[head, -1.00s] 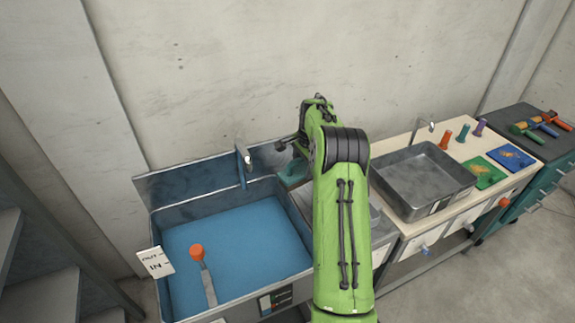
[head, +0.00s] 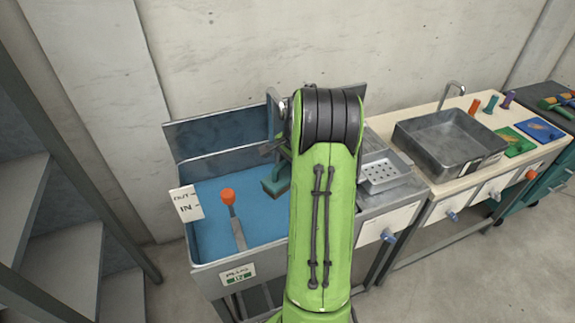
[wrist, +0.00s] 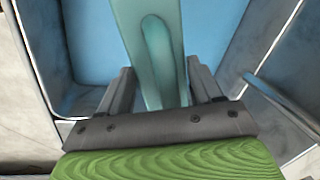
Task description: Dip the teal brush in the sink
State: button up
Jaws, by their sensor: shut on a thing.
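The sink (head: 268,258) stands left of centre in the head view, filled with a flat blue surface (head: 205,205). My gripper (wrist: 161,80) is shut on the teal brush (wrist: 148,30), whose pale handle runs up between the two fingers in the wrist view. In the head view the brush (head: 275,186) hangs over the right part of the sink, inside its rim. Its lower block is near the blue surface; I cannot tell whether it touches. My arm hides the right end of the sink and most of the gripper.
A lever with an orange knob (head: 228,195) rises at the sink's front. An IN/OUT card (head: 186,203) is at its left corner. Right of my arm are a perforated tray (head: 384,172), a grey basin (head: 450,140) and several coloured pegs.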

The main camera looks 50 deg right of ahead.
notch_tip(320, 180, down, 14)
jog(key=b, duration=1)
jog(key=shift+d+f+b, duration=0.1)
jog(key=shift+f+b, duration=0.1)
jog(key=shift+b, duration=0.2)
jog(key=shift+r, duration=0.1)
notch_tip(320, 180, up, 19)
jog(key=p, duration=1.7)
jog(key=shift+r, duration=0.15)
jog(key=shift+f, duration=0.2)
